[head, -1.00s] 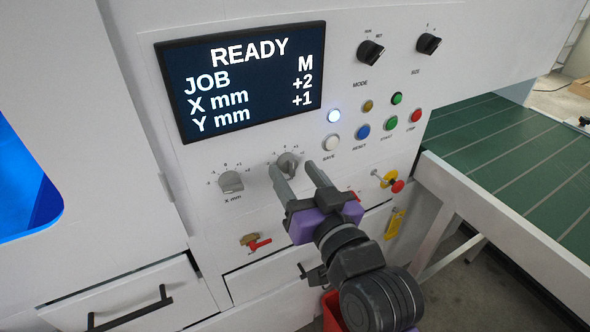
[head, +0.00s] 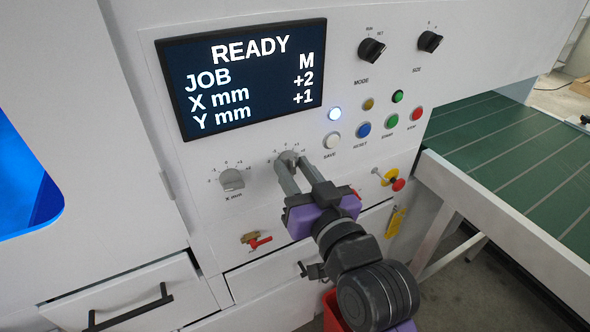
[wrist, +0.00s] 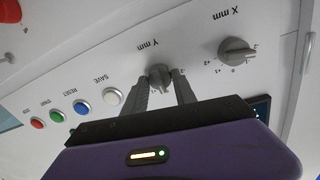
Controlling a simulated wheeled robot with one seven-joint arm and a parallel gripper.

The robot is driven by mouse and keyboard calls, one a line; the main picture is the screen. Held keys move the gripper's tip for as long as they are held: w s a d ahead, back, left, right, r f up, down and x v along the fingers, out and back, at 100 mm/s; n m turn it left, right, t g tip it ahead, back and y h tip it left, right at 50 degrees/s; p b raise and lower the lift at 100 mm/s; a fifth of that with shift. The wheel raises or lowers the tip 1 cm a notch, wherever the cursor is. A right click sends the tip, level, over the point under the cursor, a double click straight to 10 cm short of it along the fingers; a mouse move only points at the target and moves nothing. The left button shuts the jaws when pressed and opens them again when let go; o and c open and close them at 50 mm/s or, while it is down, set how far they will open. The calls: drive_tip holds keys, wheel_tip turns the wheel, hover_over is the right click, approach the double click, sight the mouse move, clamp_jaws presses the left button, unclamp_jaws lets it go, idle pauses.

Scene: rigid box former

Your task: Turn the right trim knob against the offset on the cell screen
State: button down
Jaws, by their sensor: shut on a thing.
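The right trim knob (head: 288,156), marked Y mm in the wrist view, is a small grey dial on the white panel below the screen. My gripper (head: 289,165) is shut on it, one finger on each side; the knob (wrist: 158,74) shows between the fingertips in the wrist view. The fingers partly cover its scale, and its exact setting cannot be read. The cell screen (head: 243,78) reads READY, JOB M, X mm +2 and Y mm +1.
The left X mm knob (head: 232,179) sits close by on the panel. Lit and coloured buttons, including the white SAVE button (head: 332,140), are right of the screen. A red-handled valve (head: 257,241) is below, and a green conveyor (head: 520,165) lies at right.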

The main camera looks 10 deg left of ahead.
drive_tip(key=n+b, duration=0.2)
drive_tip(key=n, duration=0.2)
drive_tip(key=shift+f, duration=0.2)
drive_tip(key=shift+n+y+b, duration=0.3)
drive_tip(key=shift+n+b, duration=0.55)
drive_tip(key=shift+n, duration=0.85)
drive_tip(key=shift+r, duration=0.1)
drive_tip(key=c, duration=1)
unclamp_jaws()
drive_tip(key=v, duration=0.7)
drive_tip(key=shift+s+d+b, duration=0.15)
drive_tip(key=shift+s+b, duration=0.2)
drive_tip(key=shift+b, duration=0.05)
